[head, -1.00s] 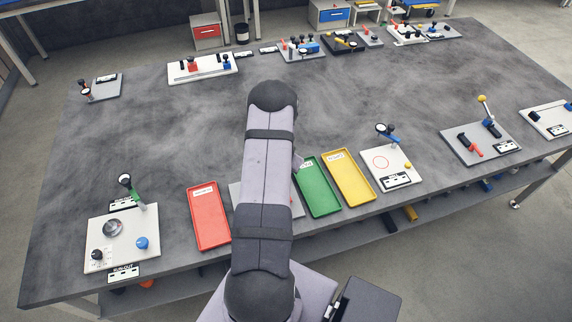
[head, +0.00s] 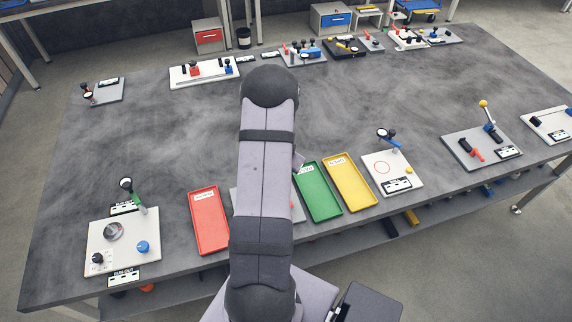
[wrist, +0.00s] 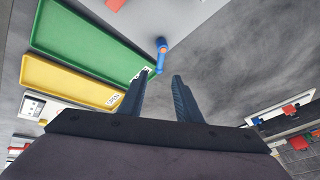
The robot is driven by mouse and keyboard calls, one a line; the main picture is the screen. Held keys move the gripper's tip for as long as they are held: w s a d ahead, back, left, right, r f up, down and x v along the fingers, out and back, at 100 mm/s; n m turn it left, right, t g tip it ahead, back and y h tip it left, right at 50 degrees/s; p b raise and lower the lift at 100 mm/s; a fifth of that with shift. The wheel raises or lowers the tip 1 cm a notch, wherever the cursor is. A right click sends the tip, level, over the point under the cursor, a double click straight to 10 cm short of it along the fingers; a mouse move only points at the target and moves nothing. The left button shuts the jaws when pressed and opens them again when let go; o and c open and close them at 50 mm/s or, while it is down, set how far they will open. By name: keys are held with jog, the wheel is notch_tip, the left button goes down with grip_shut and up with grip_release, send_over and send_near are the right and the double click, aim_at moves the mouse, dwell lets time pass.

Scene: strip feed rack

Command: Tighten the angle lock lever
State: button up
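In the picture the lever's lower end lies just above the gap between the fingertips; the distance in depth is unclear. In the head view my arm hides the gripper, the lever and most of the plate (head: 297,212).
A red tray (head: 209,222) lies left of my arm; green (head: 319,193) and yellow (head: 350,184) trays lie right. Fixture boards with upright dials stand at left (head: 110,260) and right (head: 378,164). The table's middle (head: 190,130) is clear.

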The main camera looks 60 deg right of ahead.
jog(key=shift+n+t, duration=0.4)
jog(key=shift+n, duration=0.3)
jog(key=w+f+b, duration=0.1)
jog(key=w+b, duration=0.1)
jog(key=w+f+b, duration=0.2)
jog(key=b, duration=0.1)
jog(key=w+a+f+b, duration=0.1)
jog(key=w+f+b, duration=0.1)
jog(key=w+n+b, duration=0.1)
jog(key=w, duration=0.1)
jog(key=w+d+n+t+b, duration=0.1)
jog(key=w+b, duration=0.1)
jog(key=w, duration=0.1)
jog(key=w+r+n+h+b, duration=0.1)
jog(key=w+b, duration=0.1)
jog(key=shift+w+d+n+t, duration=0.25)
jog(key=shift+w+n+t, duration=0.05)
jog(key=shift+w+n, duration=0.1)
jog(key=w+a+r+n+y+b, duration=0.15)
jog(key=w+n, duration=0.25)
jog(key=n, duration=0.5)
jog(key=s+d+r+n+g, duration=0.1)
jog(key=s+n+g, duration=0.6)
jog(key=s+n, duration=0.7)
jog(key=r+n, duration=0.1)
jog(key=n, duration=0.7)
jog(key=shift+r, duration=0.15)
jog(key=shift+s+d, duration=0.1)
